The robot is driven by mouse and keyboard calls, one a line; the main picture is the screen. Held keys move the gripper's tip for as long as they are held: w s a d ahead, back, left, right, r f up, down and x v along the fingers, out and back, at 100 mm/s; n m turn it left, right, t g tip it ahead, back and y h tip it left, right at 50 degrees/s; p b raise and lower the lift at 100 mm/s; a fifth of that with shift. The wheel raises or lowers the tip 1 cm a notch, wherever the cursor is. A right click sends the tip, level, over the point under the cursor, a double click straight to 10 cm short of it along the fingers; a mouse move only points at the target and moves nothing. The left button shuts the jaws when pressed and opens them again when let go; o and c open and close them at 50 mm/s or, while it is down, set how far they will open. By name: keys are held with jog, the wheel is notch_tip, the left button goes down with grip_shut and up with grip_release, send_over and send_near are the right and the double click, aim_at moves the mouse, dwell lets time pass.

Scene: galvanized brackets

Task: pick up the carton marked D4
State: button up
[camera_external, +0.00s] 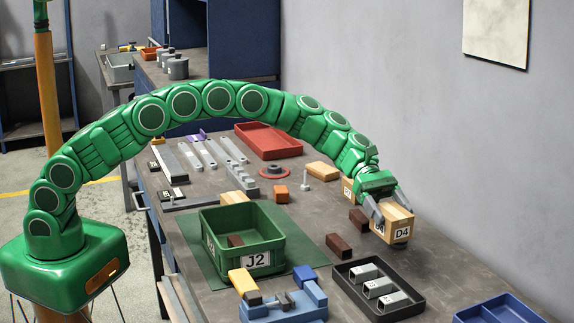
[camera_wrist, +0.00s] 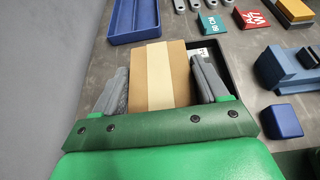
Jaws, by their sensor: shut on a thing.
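The carton marked D4 (camera_external: 402,232) is a small tan box with a white label on its front face. It is at the right side of the workbench, behind the black tray. My gripper (camera_external: 388,211) is shut on it, with a grey finger on either side. In the wrist view, the carton (camera_wrist: 147,77) shows its top with a pale tape strip, between the two fingers of my gripper (camera_wrist: 162,84). I cannot tell whether its underside touches the bench.
A black tray with metal brackets (camera_external: 350,274) stands close in front of the carton. A dark brown block (camera_external: 338,246) and another tan carton (camera_external: 348,190) are nearby. A green bin marked J2 (camera_external: 244,222) is to the left, and a blue tray (camera_external: 497,311) is at the front right.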

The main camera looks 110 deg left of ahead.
jog(key=shift+s+d+r, duration=0.25)
jog(key=shift+s+r, duration=0.1)
jog(key=shift+s, duration=0.45)
jog(key=shift+s+d+r, duration=0.25)
jog(key=shift+s+r, duration=0.15)
jog(key=shift+s, duration=0.35)
jog(key=shift+s+d+r, duration=0.25)
jog(key=shift+s+r, duration=0.1)
jog(key=shift+s, duration=0.45)
